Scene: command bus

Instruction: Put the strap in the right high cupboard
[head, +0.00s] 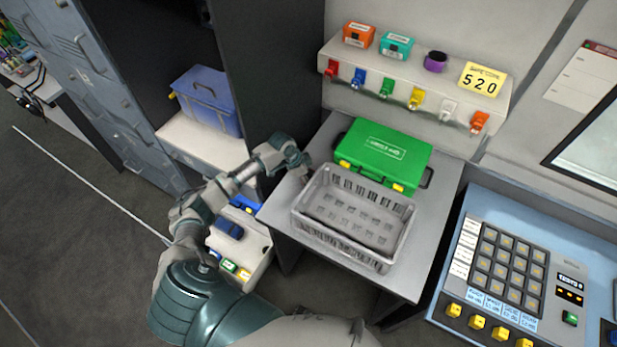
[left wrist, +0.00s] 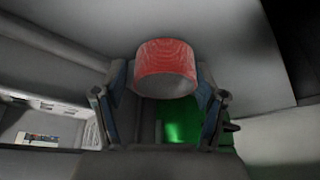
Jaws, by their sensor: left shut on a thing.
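The strap (left wrist: 165,68) shows in the left wrist view as a rolled red band with a pale underside. My left gripper (head: 303,170) is shut on it, with one finger on each side of the roll. In the head view this gripper is beside the left end of the green case, above the back left corner of the grey basket; the strap cannot be made out there. I cannot identify the right high cupboard in either view. My right gripper is not in view.
The green case (head: 384,155) and empty grey basket (head: 350,245) stand on a small table (head: 438,215). Above is a shelf (head: 345,50) with small boxes and coloured hooks. A blue box (head: 208,100) sits at left, beside lockers (head: 85,85). A button console (head: 560,265) is at right.

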